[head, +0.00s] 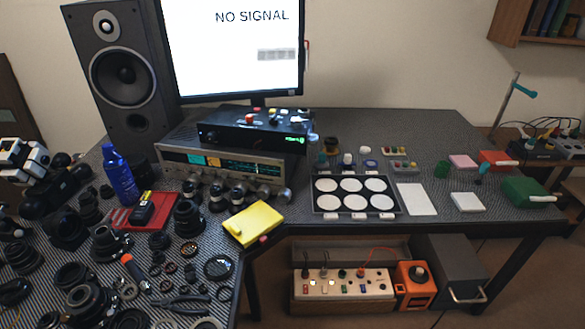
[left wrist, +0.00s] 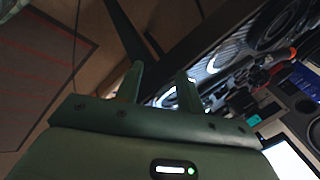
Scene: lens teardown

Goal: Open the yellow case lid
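The yellow case (head: 253,222) lies on the desk near its front edge, left of the middle in the head view. It looks like a flat box set at a slant, and its lid appears shut. A small reddish piece shows at its front right side. My left gripper (left wrist: 158,80) shows only in the left wrist view. Its two fingers stand apart with nothing between them. It is away from the yellow case, which I cannot make out in that view. My right gripper is in neither view.
Several black lenses and rings crowd the left of the desk, with pliers (head: 181,299) and a blue bottle (head: 120,175). A silver receiver (head: 180,156) stands behind the case. A tray with white discs (head: 318,204) lies to the right. An open gap lies below the desk edge.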

